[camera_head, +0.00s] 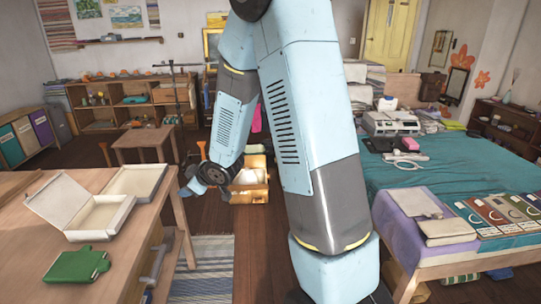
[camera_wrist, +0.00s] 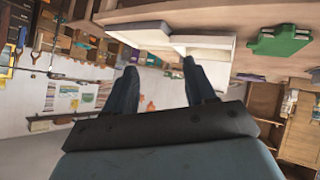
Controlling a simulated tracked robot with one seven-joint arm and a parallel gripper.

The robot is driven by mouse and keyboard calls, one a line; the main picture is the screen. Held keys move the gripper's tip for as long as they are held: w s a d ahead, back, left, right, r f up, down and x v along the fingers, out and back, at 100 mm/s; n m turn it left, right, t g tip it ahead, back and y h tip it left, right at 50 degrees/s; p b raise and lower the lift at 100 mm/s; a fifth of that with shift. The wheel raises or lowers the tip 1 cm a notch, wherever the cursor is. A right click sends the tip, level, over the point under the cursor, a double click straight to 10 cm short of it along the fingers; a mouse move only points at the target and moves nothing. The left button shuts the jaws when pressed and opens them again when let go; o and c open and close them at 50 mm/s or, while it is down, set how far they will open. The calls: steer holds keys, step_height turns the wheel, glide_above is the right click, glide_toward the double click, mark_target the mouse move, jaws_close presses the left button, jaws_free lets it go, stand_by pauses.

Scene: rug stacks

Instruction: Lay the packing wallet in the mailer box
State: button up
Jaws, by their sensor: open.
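A flat green item with small tabs, which looks like the packing wallet (camera_head: 77,266), lies near the front of the wooden table at the left. It also shows at the upper right of the wrist view (camera_wrist: 280,41). The white mailer box (camera_head: 104,217) stands open behind it, with its lid raised to the left. The box appears tilted in the wrist view (camera_wrist: 205,42). My gripper (camera_head: 190,188) is past the table's right edge, apart from both. In the wrist view its fingers (camera_wrist: 160,68) are spread with nothing between them.
A shallow white tray or box (camera_head: 135,180) lies behind the mailer box. The wooden table (camera_head: 140,240) has bare room around the green item. A bed with a teal cover (camera_head: 450,170) and several goods stands at the right. A wooden stool (camera_head: 145,138) stands behind.

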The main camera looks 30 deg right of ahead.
steer(key=s+d+r+m+h, duration=0.3)
steer(key=s+d+r+h, duration=0.1)
steer(key=d+r, duration=0.4)
steer(key=s+d+r+m+g+h, duration=0.1)
steer(key=s+d+r+m, duration=0.1)
steer(key=s+r, duration=0.4)
steer(key=s+d+r+m+g+h, duration=0.1)
steer(key=s+d+r+m, duration=0.2)
steer(key=s+r, duration=0.3)
steer(key=s+m, duration=0.1)
steer(key=s, duration=0.4)
steer(key=shift+s+d+r, duration=0.15)
steer(key=shift+s+d, duration=0.05)
steer(key=shift+s, duration=0.05)
steer(key=shift+o, duration=0.3)
steer(key=s+r+m+g, duration=0.1)
steer(key=s+r+m, duration=0.1)
steer(key=s, duration=0.8)
steer(key=shift+a+g+y, duration=0.3)
steer(key=shift+a+g, duration=0.1)
steer(key=shift+a, duration=0.05)
